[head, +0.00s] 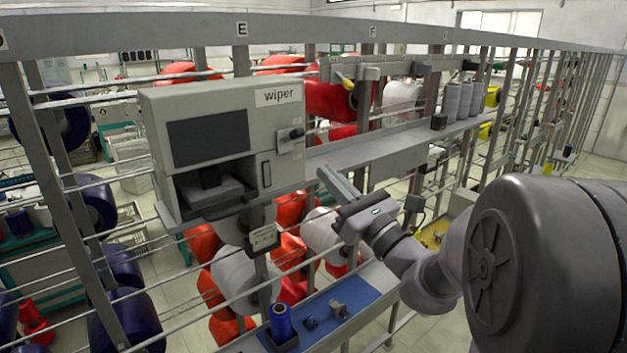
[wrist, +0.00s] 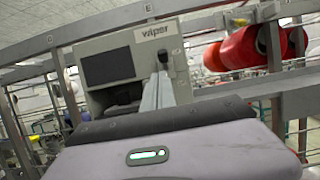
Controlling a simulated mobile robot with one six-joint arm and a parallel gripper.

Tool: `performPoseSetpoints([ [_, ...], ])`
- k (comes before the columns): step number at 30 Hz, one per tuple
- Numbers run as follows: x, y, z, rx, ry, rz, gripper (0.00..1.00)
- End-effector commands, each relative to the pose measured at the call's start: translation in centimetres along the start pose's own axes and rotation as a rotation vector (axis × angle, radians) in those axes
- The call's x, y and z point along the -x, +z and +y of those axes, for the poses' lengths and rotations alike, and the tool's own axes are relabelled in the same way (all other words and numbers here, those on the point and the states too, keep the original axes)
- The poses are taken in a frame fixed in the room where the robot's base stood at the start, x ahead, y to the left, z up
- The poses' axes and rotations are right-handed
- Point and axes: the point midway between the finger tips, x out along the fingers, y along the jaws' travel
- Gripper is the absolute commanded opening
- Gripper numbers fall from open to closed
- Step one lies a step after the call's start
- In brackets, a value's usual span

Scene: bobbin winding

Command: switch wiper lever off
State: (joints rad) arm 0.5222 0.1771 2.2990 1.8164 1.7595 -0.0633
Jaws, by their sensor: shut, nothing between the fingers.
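The wiper machine (head: 222,147) is a grey box with a dark screen and a "wiper" label, mounted on the rack at the left of the head view. Its lever (head: 291,134) is a small dark-knobbed handle on the right of its front, below the label. My gripper (head: 325,174) is shut and empty, to the right of and below the lever, apart from it in the head view. In the wrist view the wiper machine (wrist: 115,65) stands ahead, and the shut fingers (wrist: 160,70) cover part of its right side. The lever's dark knob (wrist: 163,52) shows just above the fingertips.
Below, a blue mat (head: 345,300) carries a blue bobbin (head: 281,321). Horizontal rails and red spools (head: 290,208) lie behind. Open air separates my gripper from the machine's front.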

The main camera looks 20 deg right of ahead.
Motion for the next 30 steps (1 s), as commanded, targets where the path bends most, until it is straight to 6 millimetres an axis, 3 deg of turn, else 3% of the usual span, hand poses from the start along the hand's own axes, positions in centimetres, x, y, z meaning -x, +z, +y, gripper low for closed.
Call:
performPoseSetpoints([
  [3, 2.0, 1.4, -0.1, 0.002, -0.003, -0.002, 0.0],
  [9, 3.8, 2.8, -0.1, 0.0, -0.002, 0.0, 0.0],
  [25, 4.0, 2.7, 0.4, 0.003, 0.01, 0.005, 0.0],
  [26, 4.0, 2.1, 1.0, 0.01, 0.028, 0.015, 0.0],
  [28, 4.4, -0.4, 4.1, 0.047, 0.118, 0.064, 0.0],
  [30, 5.7, -4.4, 9.2, 0.122, 0.271, 0.145, 0.0],
])
